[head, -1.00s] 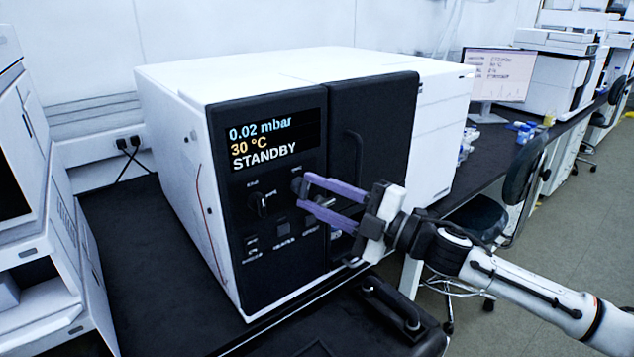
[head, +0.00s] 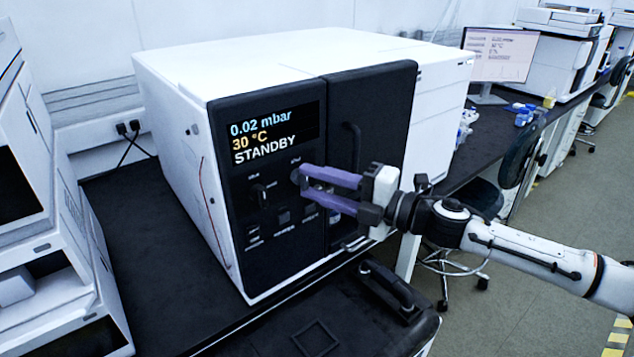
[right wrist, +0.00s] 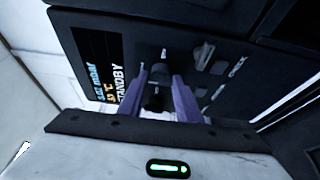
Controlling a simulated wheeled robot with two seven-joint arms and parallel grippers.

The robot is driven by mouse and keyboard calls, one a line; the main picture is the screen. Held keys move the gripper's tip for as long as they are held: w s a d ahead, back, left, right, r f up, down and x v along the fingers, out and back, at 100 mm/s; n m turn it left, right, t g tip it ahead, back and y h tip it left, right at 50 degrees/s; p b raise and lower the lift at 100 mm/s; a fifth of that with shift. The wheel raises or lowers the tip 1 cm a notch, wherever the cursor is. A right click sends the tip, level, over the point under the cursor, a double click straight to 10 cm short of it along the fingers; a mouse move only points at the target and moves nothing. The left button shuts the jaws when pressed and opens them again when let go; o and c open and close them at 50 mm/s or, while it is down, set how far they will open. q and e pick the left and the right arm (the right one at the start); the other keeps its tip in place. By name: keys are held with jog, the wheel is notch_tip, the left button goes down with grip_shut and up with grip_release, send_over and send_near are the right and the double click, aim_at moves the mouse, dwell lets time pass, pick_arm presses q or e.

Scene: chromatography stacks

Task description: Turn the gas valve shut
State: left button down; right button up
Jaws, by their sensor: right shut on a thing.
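A white instrument (head: 180,100) with a black front panel (head: 285,265) stands on the bench. Its display (head: 265,137) reads 0.02 mbar, 30 °C, STANDBY. Below the display is a left knob (head: 259,193) with small labels that I cannot read. My right gripper (head: 304,186), with purple fingers, comes in from the right and is shut on a dark knob at the panel's upper right. The fingers mostly hide this knob in the head view. In the right wrist view the dark knob (right wrist: 155,90) sits between the two fingers. My left gripper is not in view.
A dark door with a vertical handle (head: 352,145) is close behind the gripper. Small buttons (head: 283,215) lie below the knobs. Another white instrument (head: 45,220) stands at the left. A monitor (head: 500,55) and a chair (head: 480,200) are at the right.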

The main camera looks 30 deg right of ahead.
jog(key=o, duration=1)
jog(key=shift+o, duration=0.2)
jog(key=shift+s+d, duration=0.1)
jog(key=v, duration=1)
